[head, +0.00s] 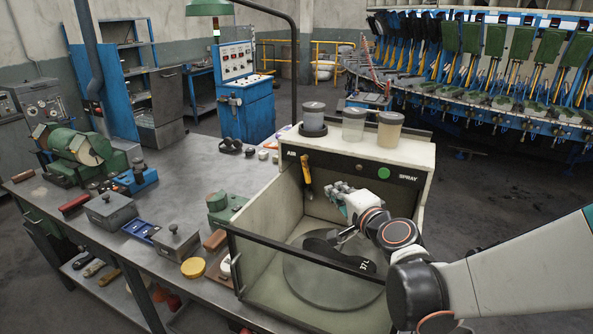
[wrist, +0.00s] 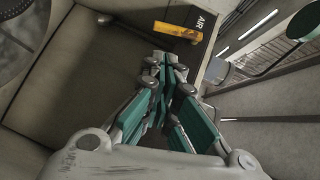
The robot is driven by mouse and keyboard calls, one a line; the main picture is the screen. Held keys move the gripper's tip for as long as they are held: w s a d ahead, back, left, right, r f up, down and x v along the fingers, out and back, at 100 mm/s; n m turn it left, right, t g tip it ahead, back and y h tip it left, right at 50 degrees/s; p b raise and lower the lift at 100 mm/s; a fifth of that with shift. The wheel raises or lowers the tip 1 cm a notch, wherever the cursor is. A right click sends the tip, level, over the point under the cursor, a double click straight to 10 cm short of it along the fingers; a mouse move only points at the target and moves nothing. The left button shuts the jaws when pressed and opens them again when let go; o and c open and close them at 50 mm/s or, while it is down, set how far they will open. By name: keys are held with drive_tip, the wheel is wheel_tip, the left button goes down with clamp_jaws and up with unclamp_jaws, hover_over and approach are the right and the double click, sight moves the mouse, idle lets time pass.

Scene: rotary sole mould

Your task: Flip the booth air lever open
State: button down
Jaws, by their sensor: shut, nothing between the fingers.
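The air lever (head: 307,176) is a yellow handle on the booth's dark back panel, under the AIR label, and it points down in the head view. In the wrist view the yellow lever (wrist: 178,31) lies near the top edge beside the AIR label. My gripper (head: 334,188) is inside the booth, a little right of the lever. In the wrist view my gripper (wrist: 166,62) has its fingers together and empty, with the lever beyond the fingertips. I see a gap and no clear contact with the lever.
The booth (head: 262,212) has side walls and a dark front bar (head: 300,262). Inside, a dark sole (head: 340,256) lies on a round turntable (head: 318,284). A green SPRAY button (head: 384,172) sits right of the lever. Several jars (head: 353,125) stand on top.

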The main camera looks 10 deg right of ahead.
sight(307, 168)
drive_tip(key=b+x, duration=0.2)
drive_tip(key=x, duration=0.7)
drive_tip(key=shift+w, duration=0.1)
drive_tip(key=shift+w+a+f+b, duration=0.35)
drive_tip(key=shift+a+f+b, duration=0.25)
drive_tip(key=shift+f, duration=0.1)
